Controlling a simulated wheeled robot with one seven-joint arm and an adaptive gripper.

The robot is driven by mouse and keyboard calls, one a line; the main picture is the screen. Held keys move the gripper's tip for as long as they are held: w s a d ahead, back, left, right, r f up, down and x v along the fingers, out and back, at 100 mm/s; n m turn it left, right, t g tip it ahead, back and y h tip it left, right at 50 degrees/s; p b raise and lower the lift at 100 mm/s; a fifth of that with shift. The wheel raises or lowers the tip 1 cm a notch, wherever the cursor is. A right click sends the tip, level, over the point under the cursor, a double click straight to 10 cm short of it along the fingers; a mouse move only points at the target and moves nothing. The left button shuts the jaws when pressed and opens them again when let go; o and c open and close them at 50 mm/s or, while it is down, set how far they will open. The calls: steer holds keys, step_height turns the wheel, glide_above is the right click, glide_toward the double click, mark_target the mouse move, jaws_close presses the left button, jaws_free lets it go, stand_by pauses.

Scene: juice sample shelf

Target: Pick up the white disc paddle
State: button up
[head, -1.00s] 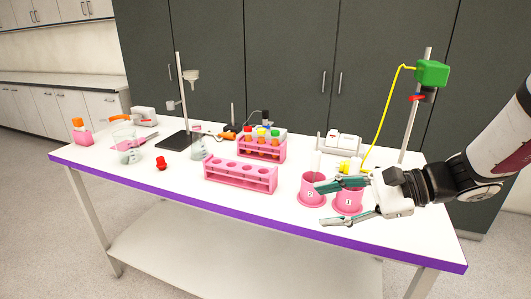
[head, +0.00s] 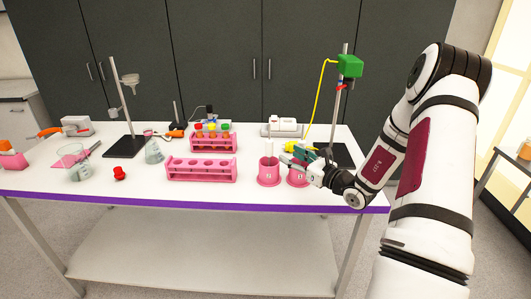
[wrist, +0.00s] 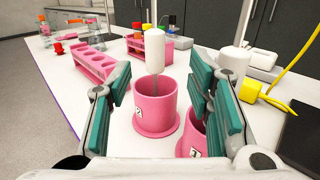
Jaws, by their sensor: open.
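A white handle (wrist: 155,50) on a thin grey rod stands upright in the pink cup labelled 2 (wrist: 155,110). A second white handle (wrist: 235,62) shows behind the right finger, at the other pink cup (wrist: 190,138). Any disc at the lower ends is hidden, so I cannot tell which is the white disc paddle. In the head view, cup 2 (head: 269,174) is left of my gripper (head: 298,157). My gripper, which also shows in the wrist view (wrist: 158,85), is open and empty. Its green-padded fingers frame the first handle and cup, which lie beyond the tips.
A pink rack (head: 201,171) stands left of the cups, with a rack of capped tubes (head: 212,141) behind it. A yellow item (wrist: 250,90) and a stand with a green box (head: 350,66) are on the right. The front table edge is clear.

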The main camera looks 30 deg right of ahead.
mark_target(272, 146)
steer(key=w+a, duration=0.1)
steer(key=w, duration=0.5)
steer(key=w+a+p, duration=0.1)
steer(key=w, duration=0.2)
steer(key=shift+a+r, duration=0.25)
steer(key=shift+a, duration=0.05)
steer(key=shift+w, duration=0.5)
jaws_close()
